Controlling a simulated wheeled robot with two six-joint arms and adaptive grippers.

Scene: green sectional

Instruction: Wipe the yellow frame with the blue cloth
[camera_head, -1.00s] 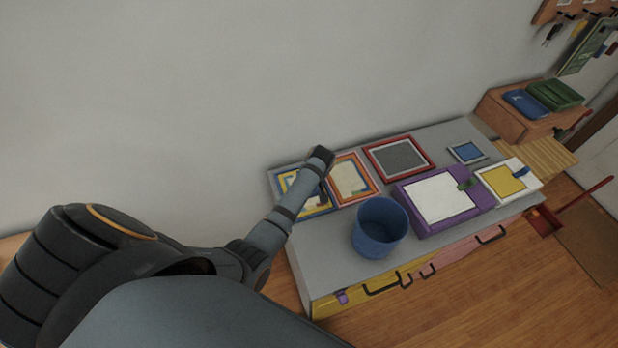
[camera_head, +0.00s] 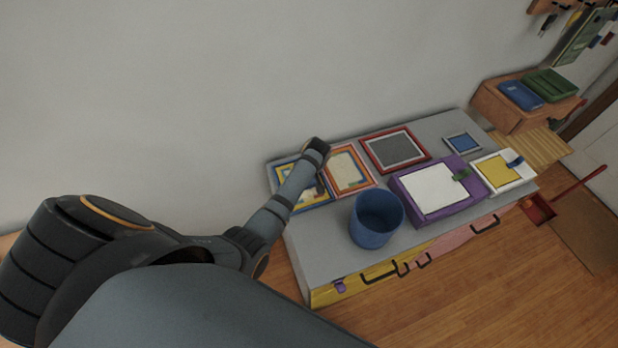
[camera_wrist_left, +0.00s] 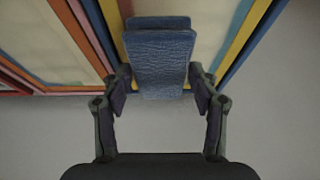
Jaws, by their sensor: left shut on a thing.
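The yellow frame (camera_head: 287,172), edged in blue with a pale middle, lies flat at the left end of the grey tabletop, partly hidden by my left arm. My left gripper (camera_wrist_left: 160,85) is shut on the folded blue cloth (camera_wrist_left: 160,60), which sits between its two fingers. In the left wrist view the cloth is over the pale middle of the yellow frame (camera_wrist_left: 238,35), between its side strips, with its lower end past the frame's near edge. Whether the cloth touches the frame I cannot tell. My right gripper is out of view.
An orange-edged frame (camera_head: 335,159) and a red frame (camera_head: 372,149) lie to the right. A blue bin (camera_head: 376,225) stands near the front edge. A purple box (camera_head: 403,198) and a small blue picture (camera_head: 463,142) are further right. The wall runs behind the table.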

